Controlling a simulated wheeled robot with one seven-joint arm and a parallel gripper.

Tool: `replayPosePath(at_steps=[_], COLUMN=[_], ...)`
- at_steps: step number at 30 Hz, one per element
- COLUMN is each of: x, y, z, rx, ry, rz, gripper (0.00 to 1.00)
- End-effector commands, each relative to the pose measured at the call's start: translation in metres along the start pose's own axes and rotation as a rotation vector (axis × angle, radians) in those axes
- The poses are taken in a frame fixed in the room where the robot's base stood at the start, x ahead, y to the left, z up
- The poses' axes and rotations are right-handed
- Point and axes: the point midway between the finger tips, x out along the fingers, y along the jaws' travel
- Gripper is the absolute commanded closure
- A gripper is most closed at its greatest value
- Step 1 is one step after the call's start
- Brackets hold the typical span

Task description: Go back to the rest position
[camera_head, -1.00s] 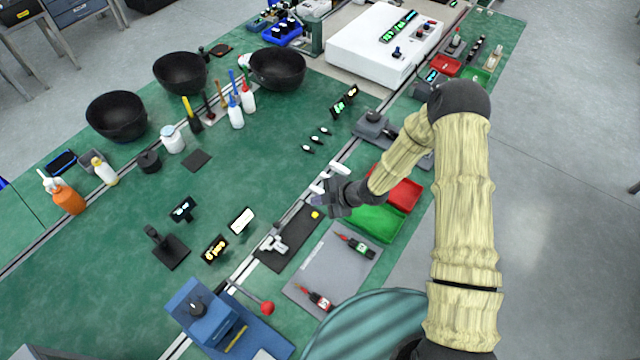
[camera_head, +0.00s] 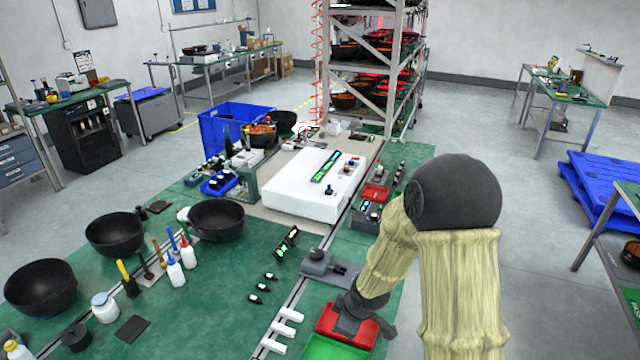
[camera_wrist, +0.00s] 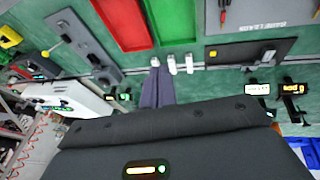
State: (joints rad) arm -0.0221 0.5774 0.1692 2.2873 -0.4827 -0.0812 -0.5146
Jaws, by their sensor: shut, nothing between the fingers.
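My gripper (camera_wrist: 156,88) shows in the wrist view with its two purple-grey fingers together and nothing between them. It points at the green bench (camera_wrist: 180,57), close to a row of small white holders (camera_wrist: 172,64). In the head view my forearm comes down at the lower right. The dark wrist end overlaps the red tray (camera_head: 340,322), just above the green tray (camera_head: 330,348). I cannot tell from the head view how high it is above the trays.
A white box (camera_head: 305,190) with a display stands on the bench beyond my arm. Black bowls (camera_head: 215,219) and bottles stand at the left. A metal rack (camera_head: 360,70) and a blue bin (camera_head: 222,125) are behind. Blue pallets (camera_head: 600,185) lie at the right; grey floor there is open.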

Motion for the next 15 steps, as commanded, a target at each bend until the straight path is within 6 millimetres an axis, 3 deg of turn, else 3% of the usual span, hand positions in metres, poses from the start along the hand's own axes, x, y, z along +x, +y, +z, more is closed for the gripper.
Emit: replayPosePath(at_steps=[1,7,15], x=[-0.018,-0.078,-0.147], y=[0.004,-0.001,-0.036], z=[0.010,0.049,0.091], rx=[0.082,0.442,0.939], ry=[-0.028,-0.124,-0.182], rz=[0.022,0.076,0.111], gripper=[1.00,1.00,1.00])
